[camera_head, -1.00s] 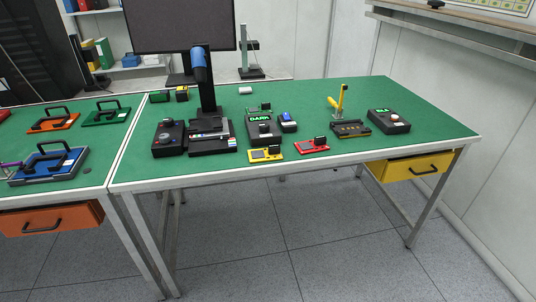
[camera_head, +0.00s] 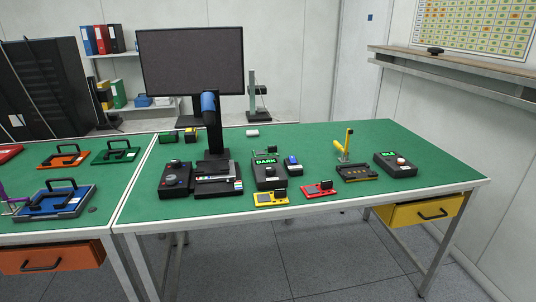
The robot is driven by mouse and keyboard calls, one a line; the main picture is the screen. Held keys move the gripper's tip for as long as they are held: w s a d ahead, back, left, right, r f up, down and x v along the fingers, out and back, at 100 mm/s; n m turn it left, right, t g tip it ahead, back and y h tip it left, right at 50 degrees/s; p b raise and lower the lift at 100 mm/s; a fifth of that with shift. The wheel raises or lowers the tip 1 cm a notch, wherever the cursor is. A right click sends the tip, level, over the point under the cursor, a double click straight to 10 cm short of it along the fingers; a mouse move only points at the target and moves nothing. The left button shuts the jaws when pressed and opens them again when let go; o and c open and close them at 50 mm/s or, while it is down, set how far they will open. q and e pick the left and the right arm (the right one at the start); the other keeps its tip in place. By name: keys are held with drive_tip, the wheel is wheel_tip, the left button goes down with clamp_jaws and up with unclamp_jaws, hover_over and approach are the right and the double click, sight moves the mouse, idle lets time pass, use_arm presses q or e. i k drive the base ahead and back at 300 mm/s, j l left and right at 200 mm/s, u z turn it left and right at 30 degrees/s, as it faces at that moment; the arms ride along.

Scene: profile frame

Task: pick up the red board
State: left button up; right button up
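Neither of my grippers shows clearly in the head view. Nothing touches the red board.
Near it stand a black "DARK" box (camera_head: 268,177), a black tray (camera_head: 357,173), another black box (camera_head: 396,165), a dark control box (camera_head: 174,180) and a monitor (camera_head: 191,62). Floor in front is clear.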

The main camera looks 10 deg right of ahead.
sight(324, 189)
drive_tip(key=j+z, duration=0.1)
drive_tip(key=z, duration=0.3)
drive_tip(key=i+j+z, duration=0.1)
drive_tip(key=z, duration=0.3)
drive_tip(key=i+j+z, duration=0.1)
drive_tip(key=z, duration=0.25)
drive_tip(key=i+j+z, duration=0.1)
drive_tip(key=j+z, duration=0.15)
drive_tip(key=j, duration=0.2)
drive_tip(key=j+z, duration=0.4)
drive_tip(key=j, duration=0.95)
